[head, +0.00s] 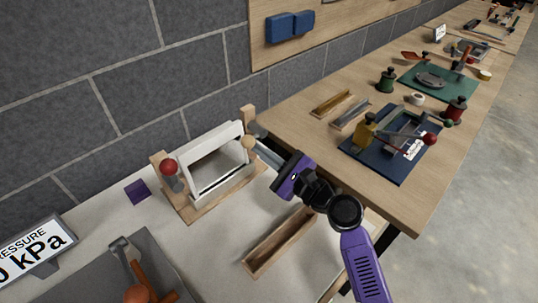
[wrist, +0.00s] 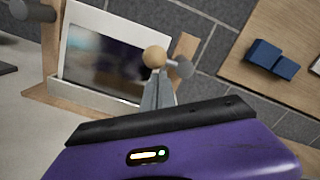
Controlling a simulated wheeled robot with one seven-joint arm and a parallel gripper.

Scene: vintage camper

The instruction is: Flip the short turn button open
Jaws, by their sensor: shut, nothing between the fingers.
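A white box-shaped frame (head: 212,160) stands on a wooden base between two wooden posts. At its right post a turn button ends in a tan ball (head: 248,142); the ball also shows in the wrist view (wrist: 154,56), with a grey cylinder (wrist: 183,67) beside it. At the left post another turn button has a red ball (head: 168,166) above a grey cylinder. I cannot tell which button is the shorter. My purple gripper (head: 258,146) is shut and empty, its fingertips right at the tan ball. Whether they touch it is unclear.
A small purple block (head: 137,192) lies left of the frame. A wooden tray (head: 278,242) lies in front. A pressure sign (head: 34,250) and a grey mat with tools are at lower left. A wooden bench (head: 300,125) with fixtures extends right; a grey block wall stands behind.

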